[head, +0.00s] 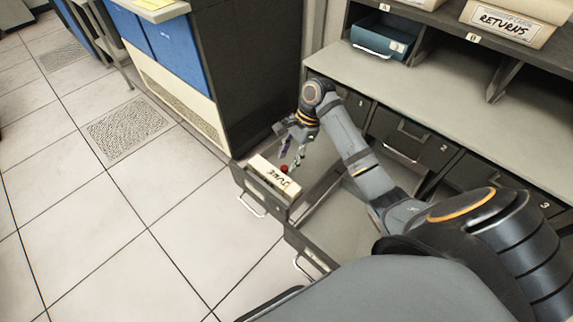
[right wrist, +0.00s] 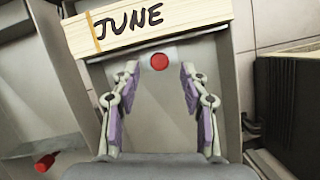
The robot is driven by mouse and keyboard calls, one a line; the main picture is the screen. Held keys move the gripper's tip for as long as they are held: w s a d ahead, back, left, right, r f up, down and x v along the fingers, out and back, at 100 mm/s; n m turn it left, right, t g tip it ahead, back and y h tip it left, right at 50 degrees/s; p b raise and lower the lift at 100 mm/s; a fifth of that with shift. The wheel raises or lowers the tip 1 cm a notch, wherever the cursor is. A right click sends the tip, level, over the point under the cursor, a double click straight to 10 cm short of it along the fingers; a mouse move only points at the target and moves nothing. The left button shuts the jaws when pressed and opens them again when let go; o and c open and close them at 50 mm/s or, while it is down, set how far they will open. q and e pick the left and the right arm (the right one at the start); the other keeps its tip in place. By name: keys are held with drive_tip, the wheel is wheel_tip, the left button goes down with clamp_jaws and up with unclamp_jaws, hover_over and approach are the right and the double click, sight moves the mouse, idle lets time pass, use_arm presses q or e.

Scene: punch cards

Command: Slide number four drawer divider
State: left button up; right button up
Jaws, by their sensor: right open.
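A pulled-out grey drawer (head: 244,182) holds a cream card block marked JUNE (head: 272,174) near its front. In the right wrist view the JUNE block (right wrist: 160,22) lies across the top. A round red knob (right wrist: 159,62) sits just behind it, on a grey piece that looks like the divider; the knob also shows in the head view (head: 284,169). My right gripper (head: 291,160) is open, pointing down into the drawer. In the right wrist view its purple-padded fingers (right wrist: 159,70) stand apart on either side of the knob's line, with nothing between them. My left gripper is out of view.
Another open drawer (head: 345,225) lies to the right; a red piece (right wrist: 45,161) shows there in the right wrist view. Shut drawers (head: 415,140) line the cabinet under a grey counter (head: 420,90). A dark cabinet (head: 255,70) stands behind left. Floor at left is clear.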

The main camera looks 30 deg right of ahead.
drive_tip(key=shift+x, duration=1.15)
drive_tip(key=shift+f, duration=0.15)
drive_tip(key=shift+a, duration=0.1)
drive_tip(key=shift+c, duration=0.2)
clamp_jaws()
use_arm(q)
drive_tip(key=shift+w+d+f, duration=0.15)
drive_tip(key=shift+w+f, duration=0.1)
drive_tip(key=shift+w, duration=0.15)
